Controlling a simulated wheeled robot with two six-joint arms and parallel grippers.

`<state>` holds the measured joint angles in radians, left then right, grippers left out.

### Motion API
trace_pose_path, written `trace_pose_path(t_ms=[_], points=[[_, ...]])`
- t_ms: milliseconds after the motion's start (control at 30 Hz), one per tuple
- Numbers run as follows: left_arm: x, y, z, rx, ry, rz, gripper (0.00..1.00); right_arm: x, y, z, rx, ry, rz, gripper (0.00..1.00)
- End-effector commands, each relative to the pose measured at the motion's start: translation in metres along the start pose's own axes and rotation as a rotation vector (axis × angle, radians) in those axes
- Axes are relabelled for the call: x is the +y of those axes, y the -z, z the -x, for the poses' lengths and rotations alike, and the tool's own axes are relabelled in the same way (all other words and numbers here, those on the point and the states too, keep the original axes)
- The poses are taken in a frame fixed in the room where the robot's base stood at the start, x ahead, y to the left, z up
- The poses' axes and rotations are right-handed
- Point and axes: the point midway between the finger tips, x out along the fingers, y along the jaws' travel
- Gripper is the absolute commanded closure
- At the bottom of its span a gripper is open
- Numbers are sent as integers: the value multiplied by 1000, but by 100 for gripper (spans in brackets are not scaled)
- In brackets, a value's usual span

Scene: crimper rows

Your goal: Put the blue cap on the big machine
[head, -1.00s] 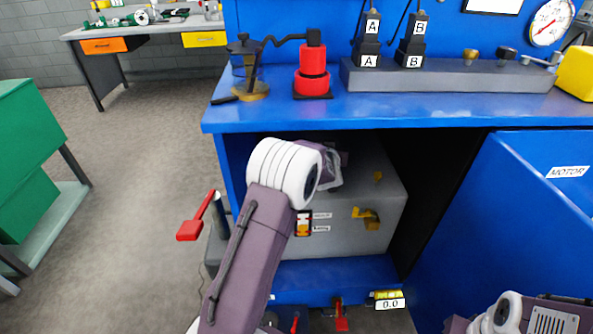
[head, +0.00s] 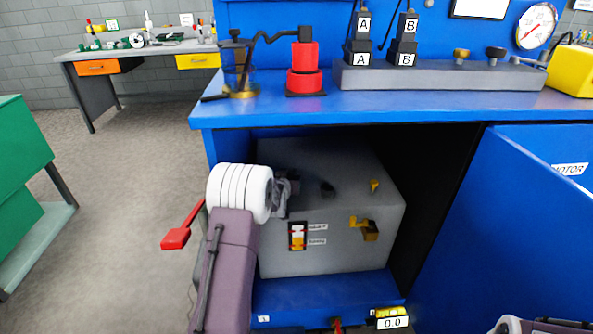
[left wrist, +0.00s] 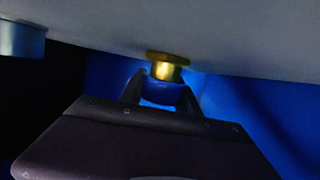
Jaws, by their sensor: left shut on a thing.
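The big grey machine (head: 330,256) stands inside the blue cabinet in the head view. A brass fitting (head: 374,186) and a dark knob (head: 327,189) show on its top, and a brass tap (head: 365,228) on its front. In the left wrist view my left gripper (left wrist: 162,88) is shut on the blue cap (left wrist: 161,96). The cap sits just below a brass fitting (left wrist: 168,66) on a pale surface; whether they touch I cannot tell. My right gripper is out of view; only part of that arm shows.
The blue bench top (head: 430,101) overhangs the machine. An open blue door (head: 510,220) stands at the right and a red-handled lever (head: 177,238) at the left. A grey cylinder (left wrist: 22,39) is at the left of the left wrist view.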

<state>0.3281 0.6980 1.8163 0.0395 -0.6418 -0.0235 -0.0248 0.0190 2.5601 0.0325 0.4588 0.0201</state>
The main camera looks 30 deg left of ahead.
Motion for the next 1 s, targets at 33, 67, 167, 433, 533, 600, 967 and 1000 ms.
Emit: trace_pose_path(t_ms=[33,67,167,433,533,600,967,1000], points=[[0,-8,-2,0,0,0,99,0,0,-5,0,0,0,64],[0,-9,-3,1,0,0,99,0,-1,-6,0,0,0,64],[0,-12,-4,2,0,0,99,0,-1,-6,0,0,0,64],[0,-12,-4,2,1,0,99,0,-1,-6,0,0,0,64],[0,-16,-5,2,1,0,99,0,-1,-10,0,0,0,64],[0,-18,-6,2,1,0,99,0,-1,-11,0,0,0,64],[0,-16,-5,2,1,0,40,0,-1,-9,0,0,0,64],[0,-15,-5,2,1,-1,40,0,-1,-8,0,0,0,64]])
